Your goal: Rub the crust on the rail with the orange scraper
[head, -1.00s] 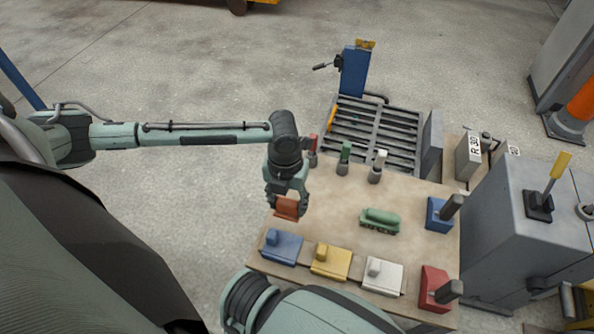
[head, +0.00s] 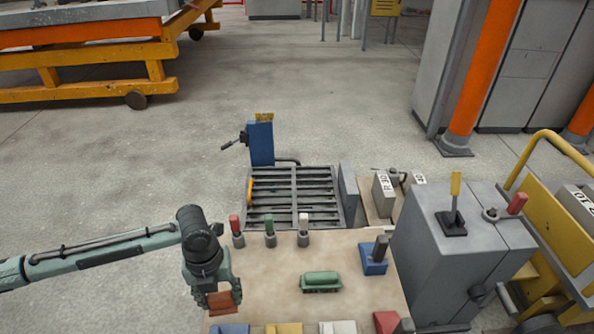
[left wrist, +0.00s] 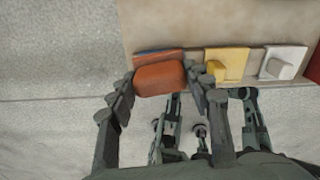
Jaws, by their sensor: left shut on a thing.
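The orange scraper (head: 222,299) is an orange-brown block held in my left gripper (head: 212,290), above the table's left edge. In the left wrist view the scraper (left wrist: 160,78) sits between the two fingertips, which are shut on it. I cannot make out a crust in these frames. I cannot tell for sure which part is the rail; a slatted grey metal frame (head: 293,196) lies beyond the table, apart from the scraper. My right gripper is not in view.
Blue, yellow (head: 284,328) and white blocks line the near edge. A grey cabinet (head: 440,255) stands right.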

